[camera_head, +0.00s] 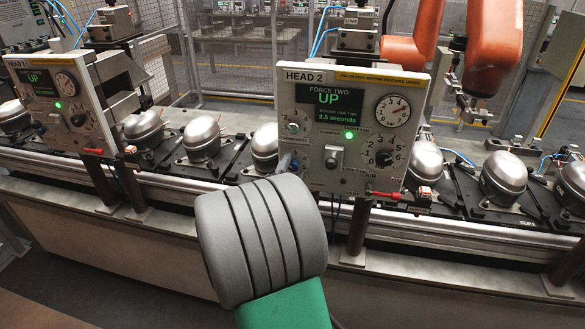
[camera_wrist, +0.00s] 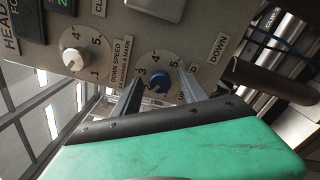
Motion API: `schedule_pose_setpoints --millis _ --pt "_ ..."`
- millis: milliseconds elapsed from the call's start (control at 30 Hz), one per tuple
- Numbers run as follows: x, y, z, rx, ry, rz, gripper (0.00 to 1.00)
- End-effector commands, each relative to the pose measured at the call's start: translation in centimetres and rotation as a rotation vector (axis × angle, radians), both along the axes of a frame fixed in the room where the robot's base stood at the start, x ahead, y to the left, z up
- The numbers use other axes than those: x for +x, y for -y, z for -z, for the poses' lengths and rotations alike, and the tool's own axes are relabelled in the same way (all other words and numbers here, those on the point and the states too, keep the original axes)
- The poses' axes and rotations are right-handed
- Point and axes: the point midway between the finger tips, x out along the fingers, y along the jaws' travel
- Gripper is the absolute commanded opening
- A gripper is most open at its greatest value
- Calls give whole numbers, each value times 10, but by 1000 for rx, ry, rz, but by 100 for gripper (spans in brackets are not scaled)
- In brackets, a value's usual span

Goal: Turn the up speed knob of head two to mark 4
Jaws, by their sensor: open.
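The HEAD 2 panel (camera_head: 355,178) stands upright in the middle of the head view. In the wrist view, the blue up speed knob (camera_wrist: 158,82) sits on a round dial plate; marks 3, 4 and 5 show, but I cannot tell which mark the pointer meets. My gripper (camera_wrist: 160,74) is open, with one finger on each side of the blue knob; whether they touch it is unclear. The white down speed knob (camera_wrist: 73,62) is to the left on its own dial. In the head view, my arm hides most of the gripper.
The HEAD 1 panel (camera_head: 62,108) stands to the left. Silver compressors (camera_head: 503,178) sit on the conveyor behind the panels. A red-handled valve (camera_head: 382,195) is at the HEAD 2 panel's lower edge. A dark bar (camera_wrist: 277,80) sticks out at right in the wrist view.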

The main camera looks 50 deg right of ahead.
Motion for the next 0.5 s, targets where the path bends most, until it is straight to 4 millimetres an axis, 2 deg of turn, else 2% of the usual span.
schedule_pose_setpoints --millis 100,500 --pt "0 0 0 0 1 0 50" --pt "0 -1 0 2 1 0 17"
